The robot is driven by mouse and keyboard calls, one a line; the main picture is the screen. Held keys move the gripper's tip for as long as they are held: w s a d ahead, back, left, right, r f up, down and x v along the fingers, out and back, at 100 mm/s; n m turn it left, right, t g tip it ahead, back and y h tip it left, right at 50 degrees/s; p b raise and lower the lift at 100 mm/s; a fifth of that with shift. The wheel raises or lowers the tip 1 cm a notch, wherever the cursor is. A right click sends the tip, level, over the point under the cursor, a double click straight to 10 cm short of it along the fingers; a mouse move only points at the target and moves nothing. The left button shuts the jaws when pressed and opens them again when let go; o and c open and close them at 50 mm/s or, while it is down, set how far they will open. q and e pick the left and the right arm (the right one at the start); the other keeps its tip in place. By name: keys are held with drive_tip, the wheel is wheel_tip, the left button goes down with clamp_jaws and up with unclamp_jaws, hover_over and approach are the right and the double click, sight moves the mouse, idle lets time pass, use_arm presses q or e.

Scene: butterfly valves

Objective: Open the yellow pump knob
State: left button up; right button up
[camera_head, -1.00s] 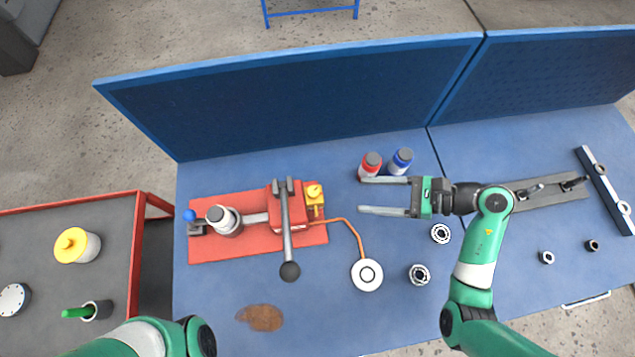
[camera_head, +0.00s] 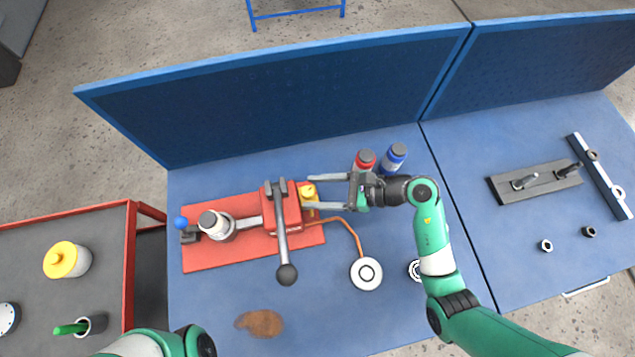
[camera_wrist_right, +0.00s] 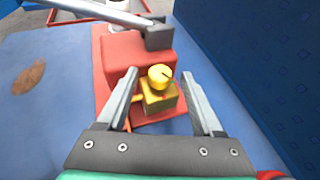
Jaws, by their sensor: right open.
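The yellow pump knob (camera_head: 309,190) sits on a yellow block at the right end of the red pump (camera_head: 289,209). In the right wrist view the round knob (camera_wrist_right: 160,76) tops the yellow block (camera_wrist_right: 160,98), with a dark line on its face. My right gripper (camera_head: 309,192) is open, its two fingers pointing left, one on each side of the knob in the head view. In the right wrist view the fingers (camera_wrist_right: 160,80) stand apart on both sides of the yellow block; I see no clear contact. My left gripper is out of view; only part of my left arm shows.
A long black-knobbed lever (camera_head: 284,240) rises from the pump. An orange hose runs to a round white gauge (camera_head: 366,273). A red bottle (camera_head: 363,160) and a blue bottle (camera_head: 394,159) stand close behind my right gripper. A blue panel (camera_head: 270,95) borders the back.

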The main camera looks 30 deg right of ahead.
clamp_jaws()
